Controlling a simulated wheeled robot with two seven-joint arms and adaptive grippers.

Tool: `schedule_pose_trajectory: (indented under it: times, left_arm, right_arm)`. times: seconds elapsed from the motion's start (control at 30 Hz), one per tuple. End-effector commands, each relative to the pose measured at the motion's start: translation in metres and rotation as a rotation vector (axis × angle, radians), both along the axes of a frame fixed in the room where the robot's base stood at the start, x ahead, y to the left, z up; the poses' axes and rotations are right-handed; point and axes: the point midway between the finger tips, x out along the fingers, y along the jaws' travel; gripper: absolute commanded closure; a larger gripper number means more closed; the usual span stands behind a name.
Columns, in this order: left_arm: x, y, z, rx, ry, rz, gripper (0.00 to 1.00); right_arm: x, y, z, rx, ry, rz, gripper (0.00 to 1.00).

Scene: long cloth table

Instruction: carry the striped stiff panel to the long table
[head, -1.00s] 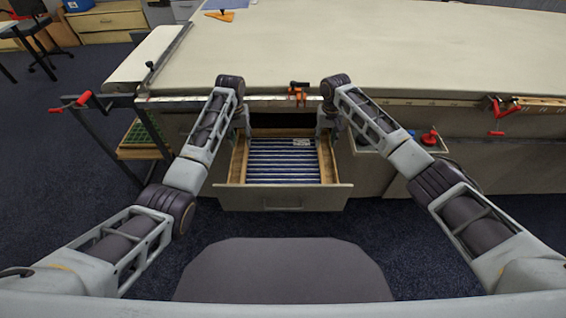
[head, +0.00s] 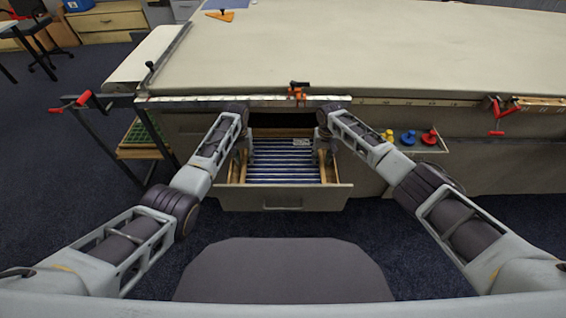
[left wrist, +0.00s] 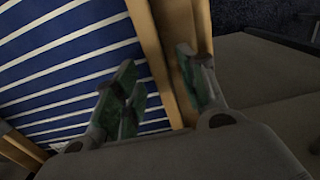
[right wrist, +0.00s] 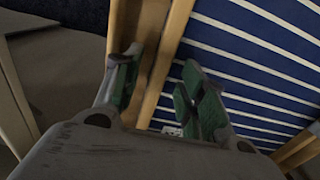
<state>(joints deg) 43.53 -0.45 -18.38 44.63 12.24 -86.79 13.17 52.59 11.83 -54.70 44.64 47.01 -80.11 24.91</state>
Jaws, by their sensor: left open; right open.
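The striped stiff panel (head: 285,165), blue with white stripes, lies flat inside an open drawer (head: 285,198) under the long table (head: 350,50). My left gripper (head: 240,158) is open at the drawer's left side. In the left wrist view its fingers (left wrist: 158,88) straddle the wooden side wall, one on the side of the panel (left wrist: 60,65). My right gripper (head: 325,158) is open at the right side. In the right wrist view its fingers (right wrist: 158,85) are likewise spread over the wall, one by the panel (right wrist: 255,60). I cannot tell whether any finger touches the panel.
An orange clamp (head: 298,93) sits on the table's front edge above the drawer. A red-handled vise (head: 497,112) is further right. Several coloured knobs (head: 408,138) stand on a small shelf right of the drawer. The tabletop is mostly clear.

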Motion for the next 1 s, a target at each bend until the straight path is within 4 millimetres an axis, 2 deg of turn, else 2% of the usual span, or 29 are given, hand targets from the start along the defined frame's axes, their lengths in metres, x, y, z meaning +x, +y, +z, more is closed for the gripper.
schedule_pose_trajectory:
  times: [0.2, 0.53, 0.87, 1.0]
  left_arm:
    - [-0.0001, -0.0001, -0.0085, 0.000, 0.000, -0.001, 0.59]
    - [-0.0003, 0.0001, -0.0097, 0.000, 0.000, 0.000, 0.59]
    - [-0.0003, 0.0003, -0.0097, 0.000, 0.000, 0.000, 1.00]
    - [-0.0003, 0.0004, -0.0097, 0.000, 0.000, 0.000, 1.00]
  right_arm:
    - [-0.0002, -0.0001, -0.0085, 0.000, 0.000, 0.000, 0.59]
    - [-0.0001, -0.0002, -0.0094, 0.000, 0.000, 0.000, 0.59]
    - [-0.0001, -0.0003, -0.0094, 0.000, 0.000, 0.000, 1.00]
    - [-0.0002, -0.0002, -0.0094, 0.000, 0.000, 0.000, 1.00]
